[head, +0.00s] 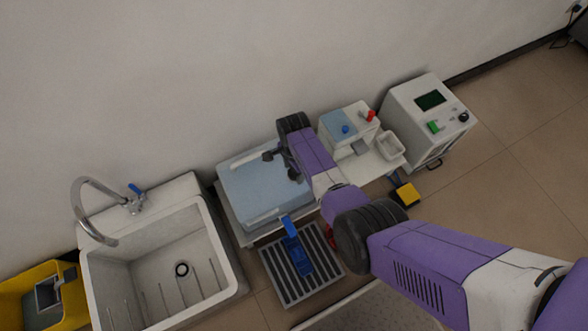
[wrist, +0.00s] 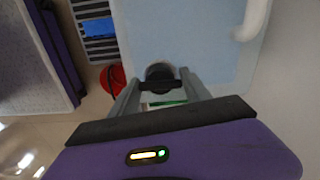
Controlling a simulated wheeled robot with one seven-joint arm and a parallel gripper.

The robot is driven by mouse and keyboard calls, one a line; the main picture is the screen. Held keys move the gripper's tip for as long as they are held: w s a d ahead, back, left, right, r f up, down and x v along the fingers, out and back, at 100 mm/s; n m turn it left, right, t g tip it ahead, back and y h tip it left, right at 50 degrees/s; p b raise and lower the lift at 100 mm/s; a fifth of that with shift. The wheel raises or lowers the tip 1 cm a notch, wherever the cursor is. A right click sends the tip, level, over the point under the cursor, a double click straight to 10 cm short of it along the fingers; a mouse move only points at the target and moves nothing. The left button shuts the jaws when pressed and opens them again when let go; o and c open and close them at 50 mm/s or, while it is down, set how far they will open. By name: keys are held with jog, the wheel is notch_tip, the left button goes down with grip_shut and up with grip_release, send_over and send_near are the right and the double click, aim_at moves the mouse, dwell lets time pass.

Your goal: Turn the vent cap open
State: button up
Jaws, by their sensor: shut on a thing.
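A dark round vent cap (wrist: 160,71) with a grey top sits at the edge of the pale blue lid (wrist: 185,30) in the wrist view. My gripper (wrist: 161,83) is shut on the cap, with one grey finger on each side of it. In the head view my gripper (head: 281,166) is over the far right part of the box with the pale blue lid (head: 255,190). The cap is hidden there behind my arm and fingers. I cannot tell how far the cap is turned.
A white sink (head: 150,262) with a tap stands left of the box. A blue-handled piece (head: 293,250) lies on a slatted grate (head: 320,262) in front.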

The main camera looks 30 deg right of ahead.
jog(key=o, duration=1)
jog(key=shift+r+p, duration=1.35)
jog(key=shift+r, duration=2.55)
